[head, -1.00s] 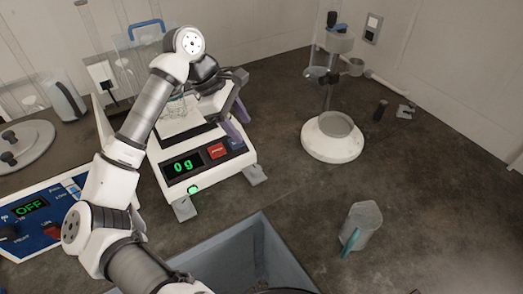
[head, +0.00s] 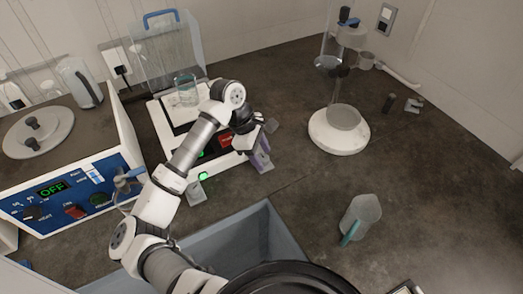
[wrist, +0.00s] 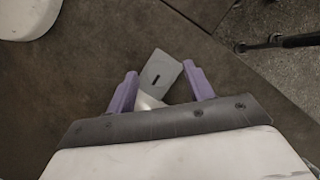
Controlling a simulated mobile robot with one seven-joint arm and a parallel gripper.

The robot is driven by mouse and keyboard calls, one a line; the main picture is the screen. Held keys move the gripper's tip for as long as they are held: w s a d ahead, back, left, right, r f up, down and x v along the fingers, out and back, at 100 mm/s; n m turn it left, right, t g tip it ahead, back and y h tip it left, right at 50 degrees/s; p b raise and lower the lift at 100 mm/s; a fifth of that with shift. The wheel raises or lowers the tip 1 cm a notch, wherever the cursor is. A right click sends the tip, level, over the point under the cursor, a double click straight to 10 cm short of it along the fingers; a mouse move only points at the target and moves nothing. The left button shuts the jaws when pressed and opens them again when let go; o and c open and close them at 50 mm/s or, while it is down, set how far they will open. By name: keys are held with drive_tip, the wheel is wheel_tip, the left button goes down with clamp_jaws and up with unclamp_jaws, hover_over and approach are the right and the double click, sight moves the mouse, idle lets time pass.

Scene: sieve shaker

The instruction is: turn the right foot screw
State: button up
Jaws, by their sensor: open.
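The white balance (head: 235,172) stands left of centre in the head view, its front display partly hidden by my arm. A grey foot plate (wrist: 160,75) with a dark slot lies low at the balance's right front corner. In the wrist view it is between and slightly beyond the purple fingertips of my gripper (wrist: 161,76), with gaps on both sides. In the head view my gripper (head: 262,158) points down at that corner and hides most of the foot. My gripper is open and holds nothing. A left front foot (head: 196,193) is also visible.
A glass beaker (head: 186,90) stands on the balance. A blue-white control box (head: 75,190) is at left. A round white-based stand (head: 339,131) and a jug (head: 360,217) are at right. A grey-blue bin (head: 255,235) is in front. The bench between is clear.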

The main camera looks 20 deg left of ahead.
drive_tip(key=shift+d+f, duration=0.1)
drive_tip(key=shift+f, duration=0.1)
drive_tip(key=c, duration=1)
drive_tip(key=shift+o, duration=0.2)
drive_tip(key=shift+f+b, duration=0.1)
drive_tip(key=shift+b, duration=0.3)
